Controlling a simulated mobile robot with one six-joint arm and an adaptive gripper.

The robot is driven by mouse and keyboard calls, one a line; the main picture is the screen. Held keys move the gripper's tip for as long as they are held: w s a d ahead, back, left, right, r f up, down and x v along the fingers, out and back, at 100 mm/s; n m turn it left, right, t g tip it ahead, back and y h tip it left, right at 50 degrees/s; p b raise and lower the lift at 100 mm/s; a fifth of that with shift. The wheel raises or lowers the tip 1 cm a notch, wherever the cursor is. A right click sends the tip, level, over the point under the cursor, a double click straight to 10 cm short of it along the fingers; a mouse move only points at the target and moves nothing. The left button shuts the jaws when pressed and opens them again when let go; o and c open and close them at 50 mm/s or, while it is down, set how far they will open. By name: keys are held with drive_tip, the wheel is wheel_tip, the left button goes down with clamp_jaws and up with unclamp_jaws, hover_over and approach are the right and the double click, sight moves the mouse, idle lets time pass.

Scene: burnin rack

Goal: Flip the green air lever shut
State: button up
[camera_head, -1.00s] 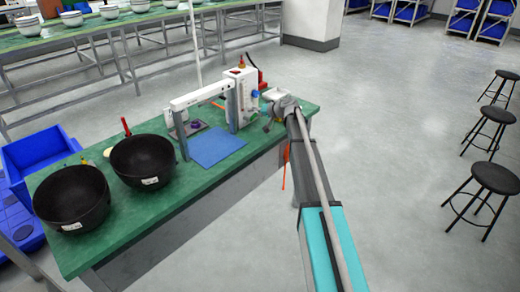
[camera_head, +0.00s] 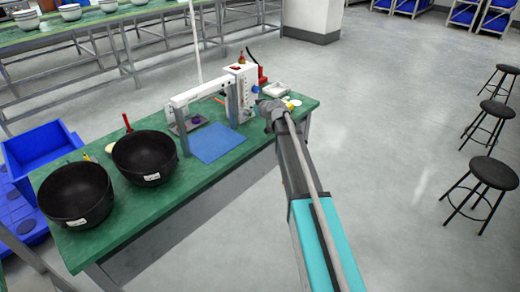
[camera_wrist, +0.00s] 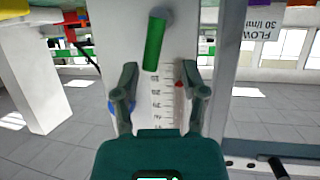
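The green air lever (camera_wrist: 154,44) shows in the wrist view as a short bar hanging from a round grey pivot (camera_wrist: 163,16), slightly tilted. It is on the white panel of the flow unit (camera_wrist: 164,95), which carries a printed scale. My gripper (camera_wrist: 158,72) is open and empty, its two fingers spread on either side of the panel's scale, with the lever's lower end near the gap between the tips. I cannot tell if they touch. In the head view the flow unit (camera_head: 243,78) stands on the green bench, with my arm's end just right of it; the lever cannot be made out.
The green bench (camera_head: 185,185) also holds two black bowls (camera_head: 75,195), a blue mat (camera_head: 217,144), a white frame (camera_head: 195,92) and a small white tray (camera_head: 276,88). A red tool (camera_head: 262,74) stands behind the unit. Floor right of the bench is open, with stools farther right.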

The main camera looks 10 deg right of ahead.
drive_tip(key=p+v, duration=0.4)
drive_tip(key=v, duration=0.8)
drive_tip(key=s+a+f+g+h+p, duration=0.1)
drive_tip(key=s+a+f+g+p, duration=0.1)
drive_tip(key=s, duration=0.7)
drive_tip(key=s+a+f+m+g+p, duration=0.1)
drive_tip(key=s+a+g+p, duration=0.2)
drive_tip(key=s, duration=0.6)
drive_tip(key=shift+s+a+f+m+g+h, duration=0.3)
drive_tip(key=shift+a+f+g+h, duration=0.1)
drive_tip(key=shift+a+g, duration=0.9)
drive_tip(key=shift+d, duration=0.15)
drive_tip(key=shift+c, duration=1.1)
drive_tip(key=s, duration=0.2)
drive_tip(key=s+f+g+h, duration=0.1)
drive_tip(key=s, duration=0.2)
drive_tip(key=s+m+g, duration=0.1)
drive_tip(key=s, duration=0.1)
drive_tip(key=shift+s+f+h, duration=0.25)
drive_tip(key=shift+f+h, duration=0.05)
drive_tip(key=shift+f, duration=0.1)
drive_tip(key=shift+c, duration=0.3)
drive_tip(key=s+d+m+g+h, duration=0.2)
drive_tip(key=s, duration=0.5)
drive_tip(key=shift+s+f+g, duration=0.35)
drive_tip(key=shift+f+g, duration=0.05)
